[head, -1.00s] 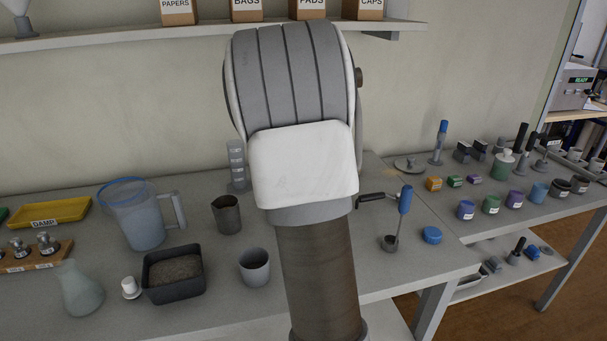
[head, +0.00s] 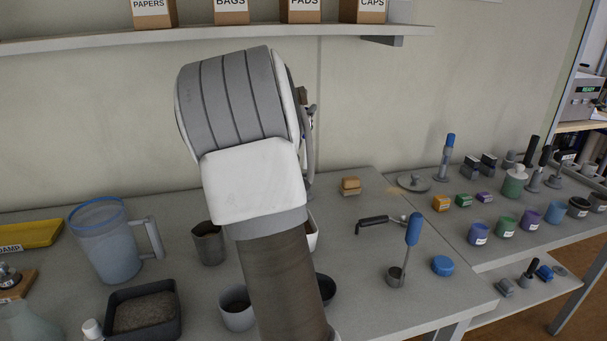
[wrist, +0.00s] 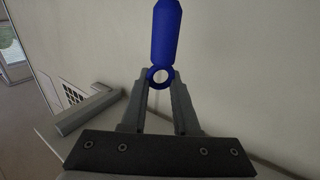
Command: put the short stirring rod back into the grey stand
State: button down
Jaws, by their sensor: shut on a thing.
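In the wrist view, my gripper (wrist: 160,84) is shut at the ringed end of a blue handle (wrist: 165,32), which points up and away from the fingers. It looks like the handle of a stirring rod; its shaft is not visible. In the head view my gripper is hidden behind my own arm. A blue-topped piece (head: 449,146) stands upright on a grey base farther back. I cannot tell which grey holder is the stand.
A clear jug (head: 103,250), a dark soil tray (head: 114,335) and grey beakers stand left of my arm. A dark-handled tool (head: 375,219), a blue lid (head: 443,265) and a tan block (head: 350,186) lie to its right. Several coloured jars stand at far right. A shelf (head: 220,41) hangs above.

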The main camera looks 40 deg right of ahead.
aim_at(305, 143)
notch_tip(305, 143, down, 9)
jog(key=b, duration=0.2)
jog(key=shift+b, duration=0.4)
jog(key=shift+f, duration=0.1)
jog(key=shift+f, duration=0.2)
jog(key=c, duration=0.7)
grip_release()
jog(key=shift+r, duration=0.1)
jog(key=shift+o, duration=0.2)
jog(key=shift+r, duration=0.1)
